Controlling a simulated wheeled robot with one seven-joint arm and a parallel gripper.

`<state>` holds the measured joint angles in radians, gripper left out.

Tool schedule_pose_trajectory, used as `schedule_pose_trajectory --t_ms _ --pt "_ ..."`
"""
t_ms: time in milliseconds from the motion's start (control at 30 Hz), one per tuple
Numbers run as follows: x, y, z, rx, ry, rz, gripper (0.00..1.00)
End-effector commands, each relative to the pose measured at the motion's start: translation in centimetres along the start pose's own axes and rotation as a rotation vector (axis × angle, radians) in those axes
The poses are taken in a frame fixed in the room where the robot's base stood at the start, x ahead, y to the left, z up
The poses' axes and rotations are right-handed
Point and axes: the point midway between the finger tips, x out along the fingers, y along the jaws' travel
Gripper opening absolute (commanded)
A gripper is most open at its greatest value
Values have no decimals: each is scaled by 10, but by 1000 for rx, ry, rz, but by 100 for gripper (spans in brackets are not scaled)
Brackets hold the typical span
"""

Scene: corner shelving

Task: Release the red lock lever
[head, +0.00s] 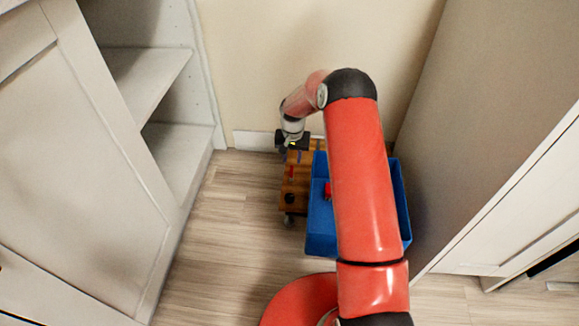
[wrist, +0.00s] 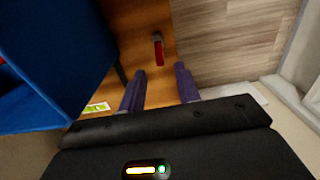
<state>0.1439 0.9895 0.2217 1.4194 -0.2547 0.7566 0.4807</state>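The red lock lever (wrist: 158,50) sits in a narrow dark slot in the wooden board (wrist: 133,20) in the wrist view. In the head view the lever (head: 291,172) is a small red mark on the board's left part. The lever appears just beyond the fingertips, roughly in line with the gap; I see no contact. In the head view my gripper (head: 296,152) is over the far end of the board. The exact height above the board cannot be told.
A blue bin (head: 320,236) stands on the wheeled board, right of the lever; it also fills the wrist view's left (wrist: 62,45). A red object (head: 327,190) shows at the bin. Shelving (head: 150,80) stands left, a grey cabinet (head: 470,130) right. Floor (head: 225,225) left of the board is clear.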

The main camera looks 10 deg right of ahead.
Motion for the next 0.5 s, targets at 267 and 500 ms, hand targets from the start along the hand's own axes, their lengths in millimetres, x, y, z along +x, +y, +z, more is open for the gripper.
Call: schedule_pose_trajectory --t_ms 267,500 --pt "45 0 1 0 -2 0 33" --pt "57 0 0 0 0 -1 33"
